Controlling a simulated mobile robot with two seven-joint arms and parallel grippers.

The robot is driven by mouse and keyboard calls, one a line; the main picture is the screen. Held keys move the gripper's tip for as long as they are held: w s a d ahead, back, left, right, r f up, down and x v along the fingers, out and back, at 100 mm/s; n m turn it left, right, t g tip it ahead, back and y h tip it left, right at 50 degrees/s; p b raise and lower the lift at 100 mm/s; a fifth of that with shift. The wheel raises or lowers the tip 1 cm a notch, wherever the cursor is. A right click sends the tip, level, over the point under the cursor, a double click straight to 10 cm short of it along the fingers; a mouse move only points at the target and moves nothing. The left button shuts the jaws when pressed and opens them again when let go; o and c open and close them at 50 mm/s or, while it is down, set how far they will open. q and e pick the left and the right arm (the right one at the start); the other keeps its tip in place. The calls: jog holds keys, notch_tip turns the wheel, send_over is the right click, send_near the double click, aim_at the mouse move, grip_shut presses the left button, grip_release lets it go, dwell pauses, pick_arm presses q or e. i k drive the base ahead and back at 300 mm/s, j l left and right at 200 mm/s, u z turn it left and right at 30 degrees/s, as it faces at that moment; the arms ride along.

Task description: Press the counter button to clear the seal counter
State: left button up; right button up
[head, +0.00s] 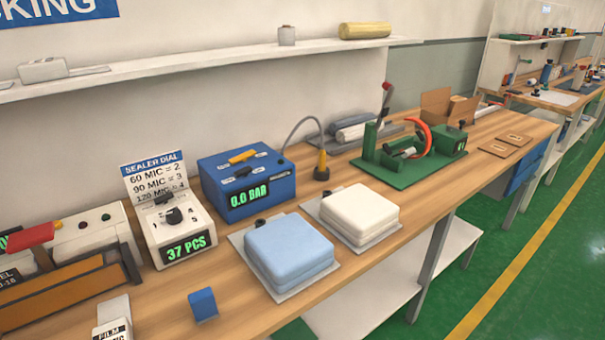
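The seal counter (172,225) is a white box at the left of the bench. Its green display (188,247) reads 37 PCS. A black dial knob (173,215) is on its sloped face, with numbers around it. A small dark part (163,198) sits at its top edge; I cannot tell whether it is the counter button. A sign behind it (154,176) reads SEALER DIAL, with 60 MIC = 2, 90 MIC = 3 and a partly hidden 120 MIC line. Neither of my grippers is in view.
A sealer (70,285) with a red-ended handle (30,237) stands left of the counter. A blue box (247,185) reading 0.0 BAR stands right. Blue (289,248) and white (360,211) cushion-like blocks lie on plates. A small blue block (203,304) is in front.

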aim_at(58, 224)
jog(key=u, duration=1.55)
jog(key=i+j+z, duration=0.3)
jog(key=j, duration=0.25)
